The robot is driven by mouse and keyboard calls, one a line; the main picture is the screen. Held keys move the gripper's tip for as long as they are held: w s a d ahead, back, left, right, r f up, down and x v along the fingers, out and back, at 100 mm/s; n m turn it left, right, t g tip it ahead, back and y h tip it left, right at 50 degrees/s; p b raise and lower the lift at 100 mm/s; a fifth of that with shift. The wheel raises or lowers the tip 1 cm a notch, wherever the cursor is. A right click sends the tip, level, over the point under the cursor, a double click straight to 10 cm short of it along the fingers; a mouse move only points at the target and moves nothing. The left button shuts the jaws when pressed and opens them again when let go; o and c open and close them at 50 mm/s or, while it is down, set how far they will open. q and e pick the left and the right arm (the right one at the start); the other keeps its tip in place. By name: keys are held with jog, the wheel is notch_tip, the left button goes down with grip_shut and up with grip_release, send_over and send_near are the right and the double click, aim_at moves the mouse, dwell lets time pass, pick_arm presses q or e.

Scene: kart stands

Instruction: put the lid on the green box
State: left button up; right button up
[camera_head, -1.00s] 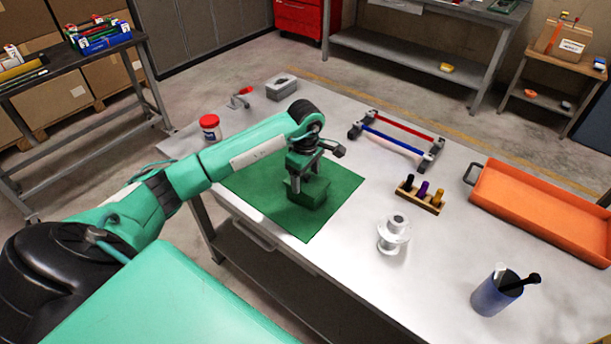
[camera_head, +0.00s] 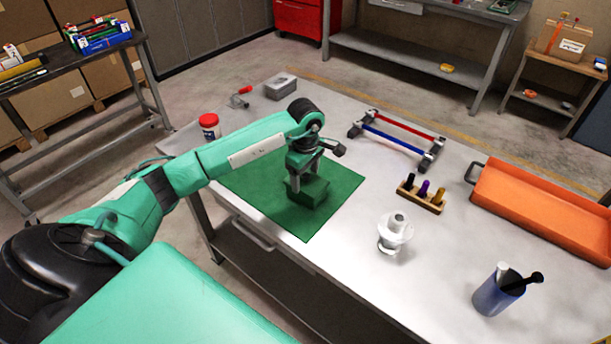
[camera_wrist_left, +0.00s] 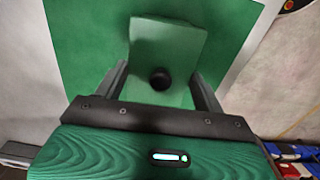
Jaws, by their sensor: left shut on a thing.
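The green box (camera_head: 312,194) stands on a dark green mat (camera_head: 338,205) on the table, in the head view. My left gripper (camera_head: 306,175) is right above it, pointing down. In the left wrist view a green lid (camera_wrist_left: 165,45) with a round black knob (camera_wrist_left: 160,79) lies between the two fingers of my left gripper (camera_wrist_left: 162,85). The gripper is shut on the lid. The lid is at the top of the box, but I cannot tell whether it rests flush on it. The gripper hides part of the box. My right gripper is not in view.
A red-lidded jar (camera_head: 209,126), a grey container (camera_head: 281,86) and a red-handled clamp (camera_head: 241,97) stand behind the mat. A red-and-blue frame (camera_head: 400,138), peg block (camera_head: 421,195), white spool (camera_head: 394,233), blue cup (camera_head: 497,297) and orange tray (camera_head: 545,210) are to the right.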

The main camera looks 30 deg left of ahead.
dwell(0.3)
pick_arm(q)
jog(key=o, duration=1.1)
jog(key=shift+o, duration=0.5)
jog(key=shift+r, duration=0.1)
jog(key=shift+r+p, duration=1.6)
jog(key=shift+r, duration=1.8)
grip_shut()
